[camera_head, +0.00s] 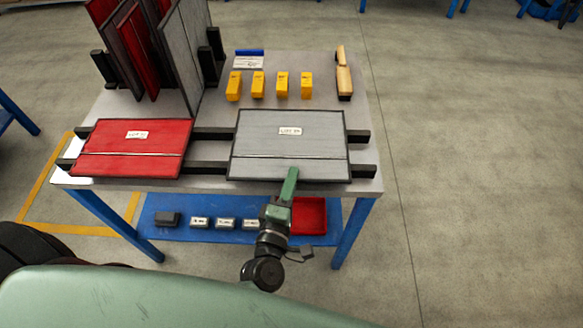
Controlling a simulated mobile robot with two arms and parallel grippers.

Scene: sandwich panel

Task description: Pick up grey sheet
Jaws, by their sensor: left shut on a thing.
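A grey sheet (265,146) with a white label lies flat across two dark rails on the right half of the table. My left gripper (290,177) is at the middle of its front edge, shut on that edge. The gripper's green body hides a small part of the edge and the exact finger contact. Another grey sheet (177,50) stands upright in the rack at the back left. My right gripper is not in view.
A red sheet (110,155) lies on the rails at the left. Yellow blocks (258,84) and a wooden-handled tool (344,78) sit behind the grey sheet. The blue lower shelf (175,234) holds small grey blocks and a red bin (312,214). Floor to the right is clear.

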